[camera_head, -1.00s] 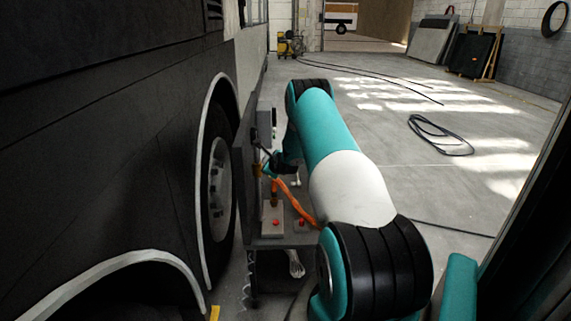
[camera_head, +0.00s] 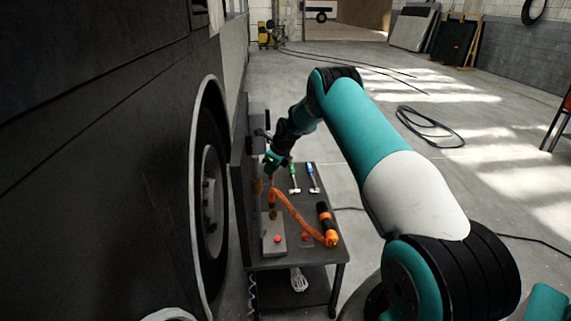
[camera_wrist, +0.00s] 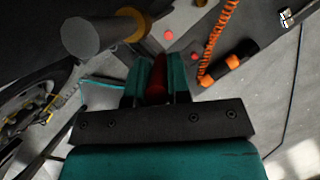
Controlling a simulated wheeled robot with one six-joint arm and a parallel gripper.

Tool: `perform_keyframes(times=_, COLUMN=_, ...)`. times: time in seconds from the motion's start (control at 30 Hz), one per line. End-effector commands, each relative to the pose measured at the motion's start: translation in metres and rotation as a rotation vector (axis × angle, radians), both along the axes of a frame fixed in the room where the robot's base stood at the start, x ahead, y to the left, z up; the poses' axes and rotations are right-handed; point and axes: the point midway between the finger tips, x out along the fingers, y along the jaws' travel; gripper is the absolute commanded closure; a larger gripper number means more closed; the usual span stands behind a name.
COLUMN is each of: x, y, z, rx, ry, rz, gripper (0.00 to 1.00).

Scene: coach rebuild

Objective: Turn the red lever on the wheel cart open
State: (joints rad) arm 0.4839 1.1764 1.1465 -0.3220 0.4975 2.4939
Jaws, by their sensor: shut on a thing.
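The red lever (camera_wrist: 157,80) stands between the two teal fingers of my gripper (camera_wrist: 156,76) in the wrist view. The fingers are shut on it, one on each side. In the head view my gripper (camera_head: 271,165) points down beside the upright panel of the wheel cart (camera_head: 325,262), above its top. The lever is too small and covered there to tell its angle. In the wrist view a grey cylinder with a yellow-brown collar (camera_wrist: 130,24) is up and left of the fingers.
On the cart top are a grey box with a red button (camera_head: 274,246), an orange coiled hose (camera_head: 294,213), an orange and black cylinder (camera_head: 326,222), and green-handled (camera_head: 294,180) and blue-handled (camera_head: 313,178) tools. The bus wheel (camera_head: 212,195) is close on the left. The floor to the right is mostly open.

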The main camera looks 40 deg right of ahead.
Motion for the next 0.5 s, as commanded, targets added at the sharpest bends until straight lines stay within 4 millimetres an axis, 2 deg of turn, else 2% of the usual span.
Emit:
perform_keyframes(times=0.2, x=-0.001, y=0.0054, z=0.0008, rx=0.023, ry=0.026, rz=0.013, gripper=1.0)
perform_keyframes(times=0.5, x=-0.004, y=0.0001, z=0.0007, rx=0.031, ry=0.028, rz=0.01, gripper=1.0)
